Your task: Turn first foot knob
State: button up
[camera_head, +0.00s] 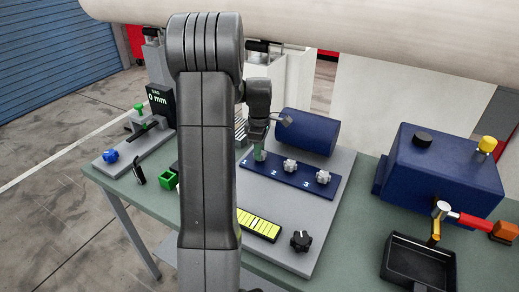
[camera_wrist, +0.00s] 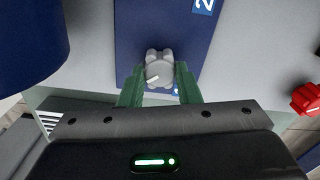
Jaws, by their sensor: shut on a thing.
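The foot knob (camera_wrist: 159,70) is a light grey, lobed knob with a white pointer line, on a dark blue panel (camera_wrist: 135,35). In the wrist view the two green fingers of my gripper (camera_wrist: 159,78) stand on its left and right sides, shut on it. In the head view my gripper (camera_head: 259,152) reaches down to the left end of the blue panel (camera_head: 250,170) and mostly hides this knob. Two similar grey knobs, the middle one (camera_head: 290,165) and the right one (camera_head: 323,177), stand free on the same panel.
A dark blue cylinder (camera_head: 312,132) lies behind the panel. A yellow segmented strip (camera_head: 258,224) and a black knob (camera_head: 301,240) are in front. A blue box (camera_head: 440,165) and black tray (camera_head: 418,264) stand right. A red knob (camera_wrist: 306,98) shows in the wrist view.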

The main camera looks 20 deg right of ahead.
jog(key=shift+r+n, duration=0.1)
jog(key=shift+n, duration=1.4)
jog(key=o, duration=1)
notch_tip(320, 180, up, 14)
jog(key=shift+f+b, duration=0.1)
jog(key=shift+b, duration=0.35)
jog(key=shift+f, duration=0.15)
